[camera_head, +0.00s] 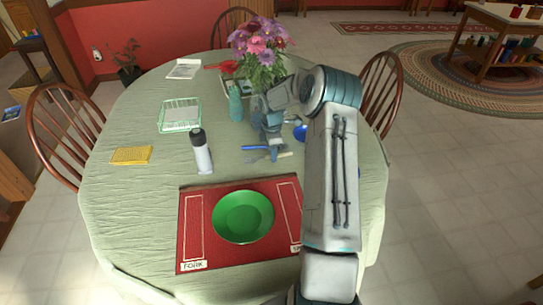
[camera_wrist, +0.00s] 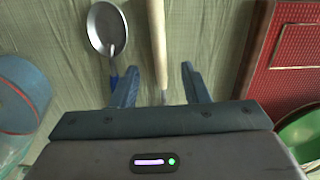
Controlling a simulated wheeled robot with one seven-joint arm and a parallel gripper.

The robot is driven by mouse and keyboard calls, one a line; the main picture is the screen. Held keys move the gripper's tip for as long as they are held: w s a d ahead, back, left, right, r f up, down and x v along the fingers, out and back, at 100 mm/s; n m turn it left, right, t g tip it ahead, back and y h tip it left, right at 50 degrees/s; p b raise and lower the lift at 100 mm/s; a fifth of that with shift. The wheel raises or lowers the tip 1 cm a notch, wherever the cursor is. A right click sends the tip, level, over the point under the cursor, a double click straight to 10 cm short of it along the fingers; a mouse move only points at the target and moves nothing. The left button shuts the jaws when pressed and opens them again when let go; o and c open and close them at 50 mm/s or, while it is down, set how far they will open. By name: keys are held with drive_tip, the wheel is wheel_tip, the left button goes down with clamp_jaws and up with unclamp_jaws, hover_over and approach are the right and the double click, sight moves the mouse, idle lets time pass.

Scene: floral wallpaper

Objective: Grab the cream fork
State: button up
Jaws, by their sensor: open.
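A cream handle (camera_wrist: 157,40), which looks like the cream fork's, lies on the green tablecloth in the wrist view. Its metal end runs down under my gripper, so the tines are hidden. My gripper (camera_wrist: 159,70) is open, with one blue-grey finger on each side of the handle and a gap on both sides. In the head view my gripper (camera_head: 268,153) is low over the table behind the red mat. A small cream piece (camera_head: 285,154) shows just right of it.
A metal spoon (camera_wrist: 106,28) with a blue handle lies close left of the cream handle. The red placemat (camera_head: 190,250) holds a green bowl (camera_head: 243,217). A bottle (camera_head: 202,155) stands left of my gripper. A flower vase (camera_head: 236,104) stands behind.

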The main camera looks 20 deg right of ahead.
drive_tip(key=shift+f, duration=0.3)
clamp_jaws()
drive_tip(key=shift+r, duration=0.15)
